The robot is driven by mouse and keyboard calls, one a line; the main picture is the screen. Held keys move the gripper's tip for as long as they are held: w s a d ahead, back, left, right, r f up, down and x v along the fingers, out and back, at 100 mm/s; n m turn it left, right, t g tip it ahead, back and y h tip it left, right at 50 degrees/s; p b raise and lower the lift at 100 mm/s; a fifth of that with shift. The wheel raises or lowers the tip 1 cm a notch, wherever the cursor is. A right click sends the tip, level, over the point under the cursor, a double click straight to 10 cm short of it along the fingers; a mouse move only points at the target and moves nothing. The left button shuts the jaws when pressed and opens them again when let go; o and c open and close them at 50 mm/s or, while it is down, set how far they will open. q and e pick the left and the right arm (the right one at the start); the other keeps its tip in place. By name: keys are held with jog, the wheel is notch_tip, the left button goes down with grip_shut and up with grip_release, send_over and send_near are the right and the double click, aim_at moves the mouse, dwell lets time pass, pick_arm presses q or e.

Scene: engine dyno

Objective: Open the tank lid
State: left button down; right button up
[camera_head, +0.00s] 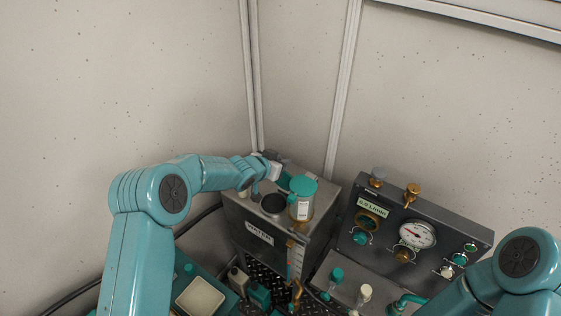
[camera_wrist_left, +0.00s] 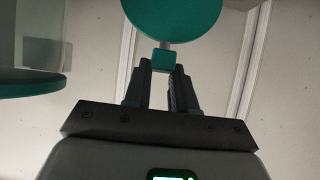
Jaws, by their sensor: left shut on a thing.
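The grey tank (camera_head: 262,242) with a label on its front stands in the corner. A dark round opening (camera_head: 273,205) shows on its top. The teal tank lid (camera_head: 284,181) stands off the opening, behind it, and is partly hidden by a teal-capped jar. In the left wrist view the lid is a teal disc (camera_wrist_left: 172,14) with a short stem and a teal knob (camera_wrist_left: 162,59). My left gripper (camera_head: 276,172) is over the back of the tank top, its fingers (camera_wrist_left: 160,75) shut on the knob. My right gripper is out of view.
The teal-capped jar (camera_head: 302,207) stands on the tank close beside the opening; its cap edge (camera_wrist_left: 30,84) is near my left wrist. A grey panel with a gauge (camera_head: 417,234) stands to the right. Fittings and bottles crowd the front. Walls close in behind.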

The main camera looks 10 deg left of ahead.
pick_arm(q)
jog(key=c, duration=1)
grip_release()
jog(key=shift+s+f, duration=0.3)
jog(key=shift+f, duration=0.35)
jog(key=shift+c, duration=0.2)
jog(key=shift+o, duration=0.6)
jog(key=shift+w, duration=0.4)
jog(key=shift+s+r, duration=0.15)
jog(key=b+v, duration=0.2)
jog(key=v, duration=1.4)
jog(key=shift+a, duration=0.15)
